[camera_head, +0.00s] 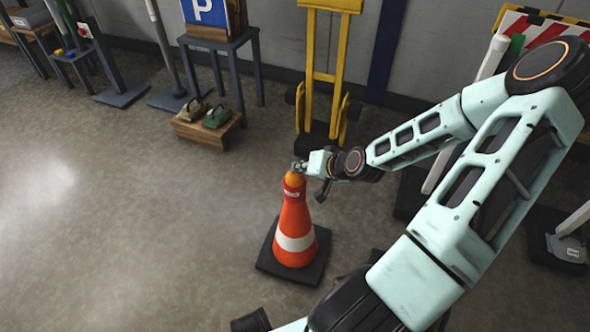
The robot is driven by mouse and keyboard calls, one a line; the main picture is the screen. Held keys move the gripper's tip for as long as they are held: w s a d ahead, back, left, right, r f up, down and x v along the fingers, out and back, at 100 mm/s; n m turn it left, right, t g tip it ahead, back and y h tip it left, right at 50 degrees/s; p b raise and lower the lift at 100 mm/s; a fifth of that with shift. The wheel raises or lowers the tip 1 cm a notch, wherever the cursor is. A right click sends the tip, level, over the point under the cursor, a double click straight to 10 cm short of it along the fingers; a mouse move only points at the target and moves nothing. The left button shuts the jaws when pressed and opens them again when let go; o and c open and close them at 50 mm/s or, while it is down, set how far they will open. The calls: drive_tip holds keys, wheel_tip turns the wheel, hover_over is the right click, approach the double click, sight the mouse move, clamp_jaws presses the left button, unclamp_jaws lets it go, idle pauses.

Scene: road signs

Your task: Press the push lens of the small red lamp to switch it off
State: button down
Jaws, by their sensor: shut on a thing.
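An orange traffic cone (293,222) with a white band stands upright on a dark square base. On its top sits the small lamp, with a red body (293,193) bearing a pale label and an amber domed lens (295,179). My gripper (299,167) reaches in from the right and is at the top of the lens, shut on the lamp there. The fingers are small in this view, and their exact contact with the lens is hard to see. Whether the lamp is lit cannot be told.
A yellow hand truck (309,75) stands behind the cone against the wall. A low wooden crate (207,131) with two lamp-like items is behind left, near a table (222,42) with a blue parking sign (208,12). Floor at left is clear.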

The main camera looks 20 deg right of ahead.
sight(300, 177)
drive_tip(key=shift+s+a+r+g+p, duration=0.4)
drive_tip(key=shift+s+a+r+p, duration=0.35)
drive_tip(key=shift+p, duration=0.95)
drive_tip(key=r+p, duration=0.2)
drive_tip(key=r, duration=0.1)
drive_tip(key=shift+w+d, duration=0.2)
drive_tip(key=shift+d, duration=0.1)
drive_tip(key=shift+p, duration=0.3)
drive_tip(key=shift+d, duration=0.1)
